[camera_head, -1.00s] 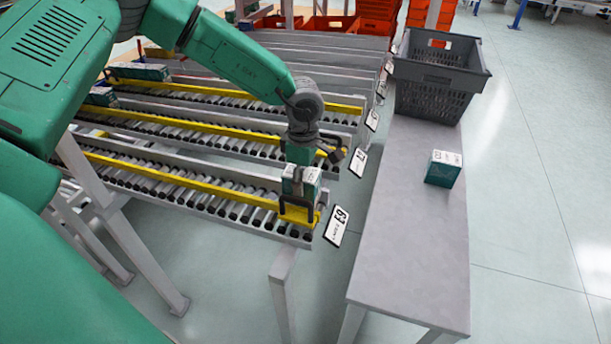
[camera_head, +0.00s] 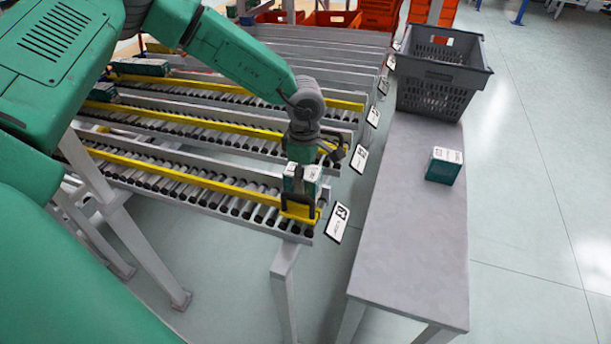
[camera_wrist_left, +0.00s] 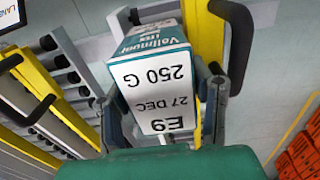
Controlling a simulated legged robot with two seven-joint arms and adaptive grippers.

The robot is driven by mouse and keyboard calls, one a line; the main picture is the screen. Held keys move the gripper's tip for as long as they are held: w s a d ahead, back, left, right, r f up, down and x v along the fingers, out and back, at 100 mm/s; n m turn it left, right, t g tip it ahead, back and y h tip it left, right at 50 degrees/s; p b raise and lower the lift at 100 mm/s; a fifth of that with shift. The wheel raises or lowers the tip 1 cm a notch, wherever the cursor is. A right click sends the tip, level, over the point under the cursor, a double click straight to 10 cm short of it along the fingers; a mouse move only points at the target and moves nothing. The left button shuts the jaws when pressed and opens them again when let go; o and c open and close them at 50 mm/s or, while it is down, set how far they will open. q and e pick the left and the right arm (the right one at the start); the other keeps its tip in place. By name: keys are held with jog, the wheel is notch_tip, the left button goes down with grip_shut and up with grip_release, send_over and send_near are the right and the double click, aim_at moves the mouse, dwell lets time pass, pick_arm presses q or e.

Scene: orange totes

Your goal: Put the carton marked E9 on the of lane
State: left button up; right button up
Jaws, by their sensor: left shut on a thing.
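The carton marked E9 (camera_wrist_left: 158,92) is white and teal. In the left wrist view its label reads E9, 27 DEC and 250 G, upside down. My left gripper (camera_wrist_left: 160,112) is shut on it, with a finger on each side. In the head view the carton (camera_head: 300,184) hangs in my left gripper (camera_head: 301,192) at the near end of the front roller lane (camera_head: 228,203). It is at the yellow rail's end; whether it touches the rollers I cannot tell. A lane tag (camera_head: 338,221) stands just right of it. My right gripper is not in view.
A grey bench (camera_head: 398,231) stands to the right, with another teal carton (camera_head: 444,166) and a grey crate (camera_head: 440,75) on it. More roller lanes with yellow rails lie behind, holding teal cartons (camera_head: 139,67) at their far left. Orange totes (camera_head: 378,14) are at the back.

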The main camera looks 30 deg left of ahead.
pick_arm(q)
jog(key=o, duration=1.3)
jog(key=shift+o, duration=0.7)
jog(key=shift+d, duration=0.3)
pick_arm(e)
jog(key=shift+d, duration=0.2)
pick_arm(q)
jog(key=shift+r, duration=0.1)
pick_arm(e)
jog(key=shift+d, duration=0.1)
pick_arm(q)
jog(key=shift+r, duration=0.2)
notch_tip(320, 180, up, 10)
jog(key=shift+r, duration=0.75)
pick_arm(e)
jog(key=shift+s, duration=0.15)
pick_arm(q)
jog(key=shift+f, duration=0.1)
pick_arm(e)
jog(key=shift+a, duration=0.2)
